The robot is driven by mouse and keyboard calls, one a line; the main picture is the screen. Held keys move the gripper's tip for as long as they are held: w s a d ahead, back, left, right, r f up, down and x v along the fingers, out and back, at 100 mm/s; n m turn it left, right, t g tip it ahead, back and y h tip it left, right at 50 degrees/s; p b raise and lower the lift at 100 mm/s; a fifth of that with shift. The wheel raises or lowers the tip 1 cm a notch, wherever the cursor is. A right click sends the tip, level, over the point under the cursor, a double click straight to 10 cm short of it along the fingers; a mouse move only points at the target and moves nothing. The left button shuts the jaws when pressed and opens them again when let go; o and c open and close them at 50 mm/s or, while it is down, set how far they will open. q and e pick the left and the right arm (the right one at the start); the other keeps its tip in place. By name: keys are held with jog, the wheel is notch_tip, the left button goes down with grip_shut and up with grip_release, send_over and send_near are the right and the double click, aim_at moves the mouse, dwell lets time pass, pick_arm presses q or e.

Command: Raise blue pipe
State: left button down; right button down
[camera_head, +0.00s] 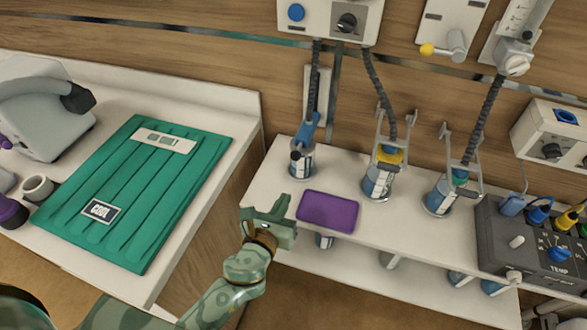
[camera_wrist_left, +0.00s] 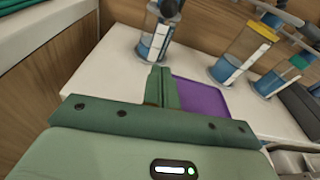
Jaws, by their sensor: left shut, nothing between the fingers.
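The blue pipe (camera_head: 306,130) stands tilted on top of the leftmost clear canister (camera_head: 301,164), below a dark ribbed hose, on the white shelf. My left gripper (camera_head: 281,208) is shut and empty, in front of the canister and apart from the pipe. Its closed fingers also show in the left wrist view (camera_wrist_left: 163,86), with the purple pad just right of them. My right gripper is in neither view.
A purple pad (camera_head: 328,211) lies on the shelf (camera_head: 400,225) beside my left gripper. Two more canisters, with yellow (camera_head: 384,170) and green (camera_head: 446,190) tops, stand right of it. A grey control box (camera_head: 530,245) is at the right.

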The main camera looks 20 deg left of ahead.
aim_at(304, 147)
pick_arm(q)
jog(key=shift+w+f, duration=0.1)
jog(key=shift+w, duration=0.45)
jog(key=w, duration=0.2)
jog(key=w+f+b, duration=0.1)
jog(key=w, duration=0.5)
jog(key=shift+w+d+f+b, duration=0.2)
jog(key=shift+d+f+b, duration=0.05)
jog(key=shift+f+b, duration=0.1)
jog(key=r+p, duration=0.1)
jog(key=r, duration=0.1)
jog(key=r+p, duration=0.1)
jog(key=shift+a+r+p, duration=0.2)
jog(key=shift+r+p, duration=0.15)
jog(key=shift+p, duration=0.05)
jog(key=shift+s+r, duration=0.2)
jog(key=shift+r, duration=0.05)
jog(key=shift+w+f, duration=0.1)
